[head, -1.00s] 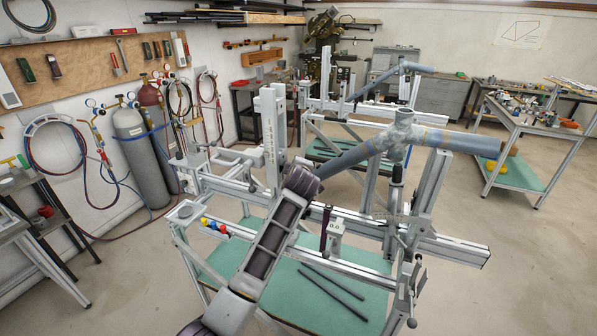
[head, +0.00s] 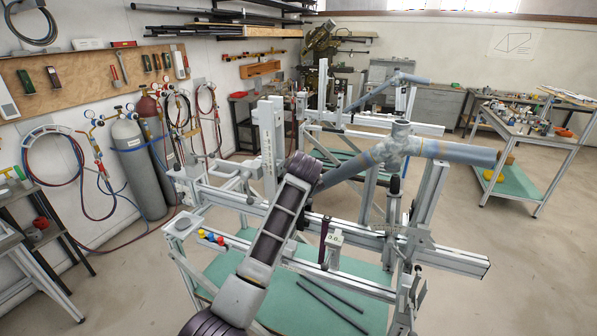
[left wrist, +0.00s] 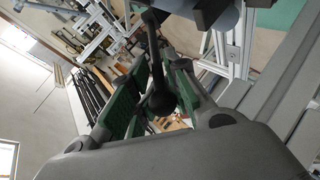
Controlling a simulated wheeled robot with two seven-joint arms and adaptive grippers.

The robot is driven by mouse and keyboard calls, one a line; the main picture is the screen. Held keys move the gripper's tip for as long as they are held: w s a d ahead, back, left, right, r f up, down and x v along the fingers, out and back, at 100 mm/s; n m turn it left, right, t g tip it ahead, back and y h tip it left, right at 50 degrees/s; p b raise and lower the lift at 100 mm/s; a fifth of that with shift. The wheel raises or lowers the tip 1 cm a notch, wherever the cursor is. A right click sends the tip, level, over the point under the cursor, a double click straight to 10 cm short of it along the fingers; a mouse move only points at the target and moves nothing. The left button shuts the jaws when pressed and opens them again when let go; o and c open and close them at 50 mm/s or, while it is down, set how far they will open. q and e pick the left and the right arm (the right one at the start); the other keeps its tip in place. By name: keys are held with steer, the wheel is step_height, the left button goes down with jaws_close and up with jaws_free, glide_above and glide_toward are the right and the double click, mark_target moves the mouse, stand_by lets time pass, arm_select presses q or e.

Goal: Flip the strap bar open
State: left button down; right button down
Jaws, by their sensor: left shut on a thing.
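The frame jig (head: 460,257) stands in front of me, with its pale rails and the grey-blue bike tube (head: 455,150) across it. My left arm crosses the middle of the head view and hides its own gripper there. In the left wrist view my left gripper (left wrist: 155,82), with green finger pads, is shut on a black ball-ended lever (left wrist: 160,98). The lever's thin stem runs upward in that view, toward a dark part at the top edge. I cannot tell in these views whether this lever is the strap bar's handle. My right gripper is out of view.
Black rods (head: 335,303) lie on the green lower shelf (head: 365,275). Gas cylinders (head: 137,165) stand by the left wall. A cluttered bench (head: 540,140) is at right.

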arm_select(q)
steer(key=c, duration=1.6)
jaws_free()
steer(key=shift+s+d+r, duration=0.1)
steer(key=shift+r, duration=0.15)
steer(key=shift+o, duration=0.4)
steer(key=shift+s, duration=0.2)
steer(key=shift+w+f, duration=0.1)
steer(key=v, duration=0.7)
steer(key=shift+s, duration=0.3)
steer(key=shift+d, duration=0.1)
